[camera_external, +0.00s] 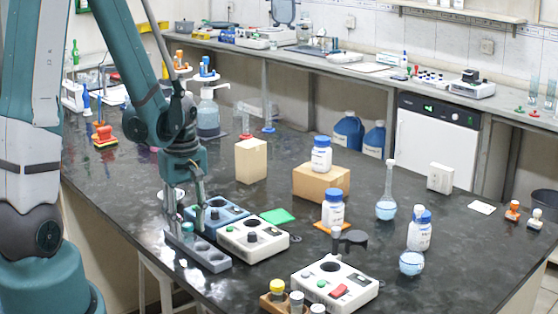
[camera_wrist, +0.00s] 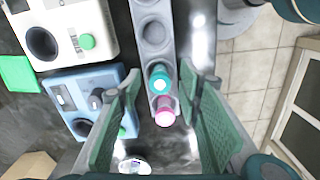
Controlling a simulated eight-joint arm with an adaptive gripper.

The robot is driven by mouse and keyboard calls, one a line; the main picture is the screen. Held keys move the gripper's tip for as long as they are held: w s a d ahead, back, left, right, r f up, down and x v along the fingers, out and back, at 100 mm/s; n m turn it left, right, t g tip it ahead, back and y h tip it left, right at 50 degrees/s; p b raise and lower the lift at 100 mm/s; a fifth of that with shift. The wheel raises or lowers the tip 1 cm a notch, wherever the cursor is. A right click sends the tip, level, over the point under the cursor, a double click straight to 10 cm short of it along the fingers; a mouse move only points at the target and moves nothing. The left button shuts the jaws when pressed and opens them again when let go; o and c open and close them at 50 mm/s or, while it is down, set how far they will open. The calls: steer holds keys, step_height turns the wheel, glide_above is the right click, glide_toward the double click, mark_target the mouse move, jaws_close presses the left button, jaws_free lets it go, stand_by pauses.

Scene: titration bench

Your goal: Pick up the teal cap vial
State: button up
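The teal cap vial (camera_wrist: 160,80) stands in a hole of the long grey rack (camera_wrist: 154,50) in the wrist view. A pink cap vial (camera_wrist: 165,110) stands in the hole beside it, just below it in that view. My gripper (camera_wrist: 161,78) is open and points down over the rack, with one finger on each side of the vials. A gap shows between the fingers and the teal cap. In the external view, my gripper (camera_external: 185,212) is low over the far end of the grey rack (camera_external: 212,260), and its fingers partly hide the vials.
A blue device (camera_external: 214,214) and a cream device with a green knob (camera_external: 253,238) stand close along the rack. A green pad (camera_external: 277,216) lies beyond. A white dish (camera_wrist: 134,166) shows below the vials in the wrist view. The bench edge is close on the rack's other side.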

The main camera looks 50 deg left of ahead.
steer(key=shift+f, duration=0.55)
steer(key=c, duration=1)
